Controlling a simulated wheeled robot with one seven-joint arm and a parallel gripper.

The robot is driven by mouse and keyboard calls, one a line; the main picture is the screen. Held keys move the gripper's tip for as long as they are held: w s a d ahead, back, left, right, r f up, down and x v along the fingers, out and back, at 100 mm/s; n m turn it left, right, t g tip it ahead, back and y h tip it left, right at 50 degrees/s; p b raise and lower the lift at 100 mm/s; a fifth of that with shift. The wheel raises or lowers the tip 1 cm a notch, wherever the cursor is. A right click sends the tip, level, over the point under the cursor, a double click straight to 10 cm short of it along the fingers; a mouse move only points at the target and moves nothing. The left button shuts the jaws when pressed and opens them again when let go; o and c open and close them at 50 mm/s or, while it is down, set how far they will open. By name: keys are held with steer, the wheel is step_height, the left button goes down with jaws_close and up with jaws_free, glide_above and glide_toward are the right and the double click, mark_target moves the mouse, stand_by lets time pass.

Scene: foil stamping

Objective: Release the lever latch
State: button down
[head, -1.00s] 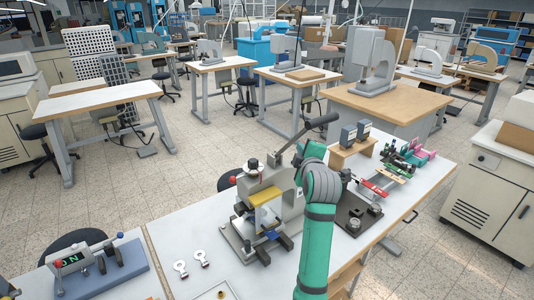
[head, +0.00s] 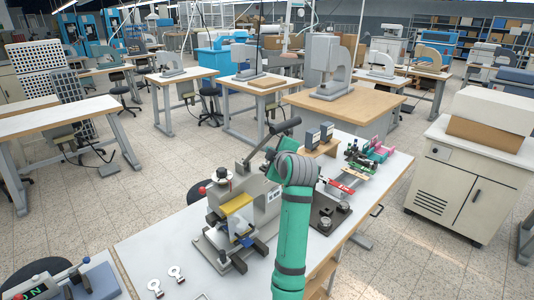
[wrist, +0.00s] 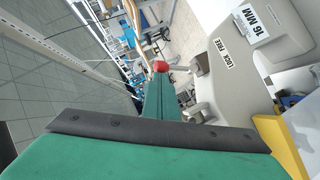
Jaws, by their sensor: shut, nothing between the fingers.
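The grey stamping press (head: 270,205), with a yellow plate (head: 237,204), stands on the near white table. Its lever arm (head: 262,143) slants up to a dark grip (head: 285,127). My gripper (head: 270,171) is beside the upper part of the press, partly hidden by my wrist. In the wrist view its green fingers (wrist: 160,92) are shut and empty. A red ball knob (wrist: 160,66) shows just beyond the fingertips; whether they touch it is unclear. The press body has a "LOCK FREE" label (wrist: 221,54) to the right. The latch's pivot is not clearly seen.
A "16 MM" label (wrist: 257,21) is on the press. Right of the press are a dark fixture plate (head: 325,214), a red tool (head: 340,187) and a wooden stand (head: 318,148).

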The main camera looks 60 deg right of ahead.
steer(key=shift+s, duration=0.1)
steer(key=v, duration=1)
steer(key=shift+s+a, duration=0.2)
steer(key=shift+s, duration=0.05)
steer(key=shift+r, duration=0.1)
steer(key=shift+w, duration=0.1)
